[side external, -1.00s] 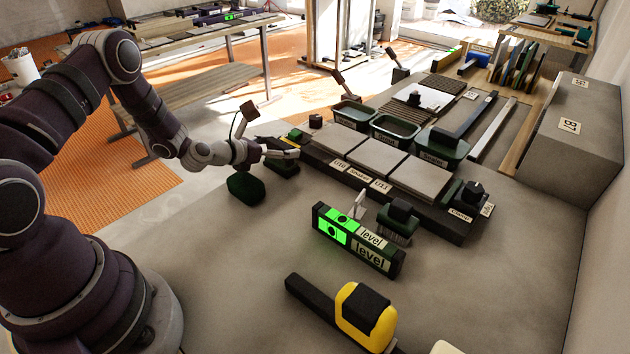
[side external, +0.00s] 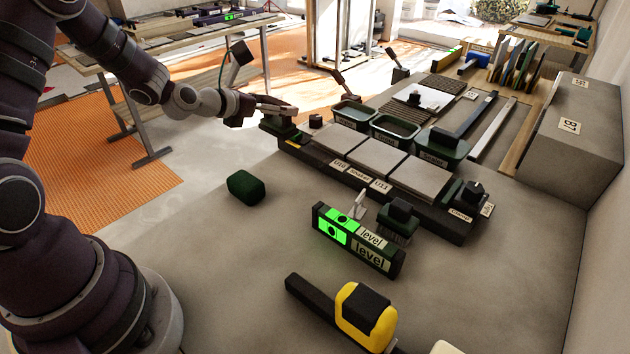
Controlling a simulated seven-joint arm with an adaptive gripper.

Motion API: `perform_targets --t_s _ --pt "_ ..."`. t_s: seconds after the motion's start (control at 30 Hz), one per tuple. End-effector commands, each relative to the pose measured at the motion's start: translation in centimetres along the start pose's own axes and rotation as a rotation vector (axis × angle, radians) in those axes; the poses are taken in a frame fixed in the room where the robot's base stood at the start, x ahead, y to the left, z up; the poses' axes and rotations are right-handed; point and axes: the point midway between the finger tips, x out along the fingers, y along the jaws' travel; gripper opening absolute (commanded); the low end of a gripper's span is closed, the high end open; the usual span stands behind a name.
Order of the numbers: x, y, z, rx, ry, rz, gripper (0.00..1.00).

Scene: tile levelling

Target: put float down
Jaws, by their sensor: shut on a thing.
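My gripper (side external: 287,111) is at the far left end of the tile board, shut on a dark green tool that I take to be the float (side external: 284,130). The float is small here and partly covered by the fingers. It overlaps the board's left end in the picture, and I cannot tell whether it touches the board or hangs just above it. The long dark board (side external: 430,221) carries three grey tiles (side external: 374,157) in a row, with white labels along its front edge.
A dark green block (side external: 245,187) lies alone on the grey bench. A level (side external: 358,240) with green lit windows, a brush (side external: 398,219) and a yellow tape measure (side external: 364,315) stand in front. Green trays (side external: 394,129) are behind the tiles. The bench front left is clear.

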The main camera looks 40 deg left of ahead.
Motion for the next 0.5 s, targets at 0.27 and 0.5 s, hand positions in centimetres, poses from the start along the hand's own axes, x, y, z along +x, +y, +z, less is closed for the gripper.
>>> perform_targets --t_s 0.27,0.5 --pt "0.7 -5.7 -1.6 -0.023 0.037 0.002 0.29" --pt "0.5 -8.9 -1.5 -0.007 0.003 -0.004 0.29"
